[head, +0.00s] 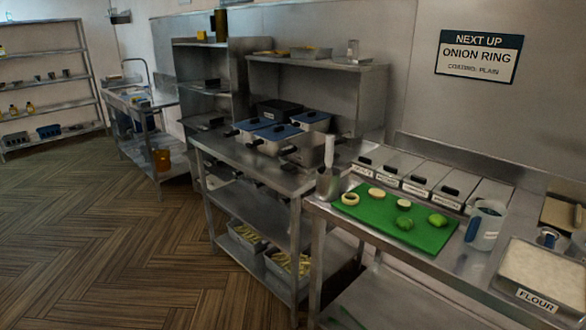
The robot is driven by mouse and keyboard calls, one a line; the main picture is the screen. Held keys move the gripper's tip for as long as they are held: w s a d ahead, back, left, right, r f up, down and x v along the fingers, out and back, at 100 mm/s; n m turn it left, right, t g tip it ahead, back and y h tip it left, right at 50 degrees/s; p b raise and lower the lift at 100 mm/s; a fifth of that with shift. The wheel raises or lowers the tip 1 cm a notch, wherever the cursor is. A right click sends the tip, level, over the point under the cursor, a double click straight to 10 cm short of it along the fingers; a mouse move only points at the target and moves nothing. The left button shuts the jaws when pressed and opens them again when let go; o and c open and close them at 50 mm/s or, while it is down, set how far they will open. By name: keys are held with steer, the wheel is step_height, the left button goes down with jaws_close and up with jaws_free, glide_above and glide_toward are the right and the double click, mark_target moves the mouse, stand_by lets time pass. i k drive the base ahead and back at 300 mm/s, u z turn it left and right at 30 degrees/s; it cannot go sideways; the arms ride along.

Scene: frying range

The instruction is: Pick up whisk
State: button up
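I cannot clearly make out a whisk in the head view. An upright utensil with a pale handle (329,150) stands at the left end of the prep counter, in or behind a small grey holder (327,184); its kind is too small to tell. A clear jug (487,224) with a blue patch stands right of the cutting board. A small blue and white item (548,236) sits behind the flour tray (541,298), also unclear. My gripper is not in view.
A green cutting board (436,238) holds cut rounds and green pieces. Several lidded bins (425,174) line the counter's back. Fryers (270,137) with blue-topped baskets stand to the left, with trays of fries (290,262) below. The wooden floor (110,235) at left is clear.

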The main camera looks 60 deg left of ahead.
mark_target(330, 139)
steer(key=u, duration=1.7)
steer(key=k, duration=1)
steer(key=u, duration=1.25)
steer(key=i, duration=1.7)
steer(key=z, duration=0.7)
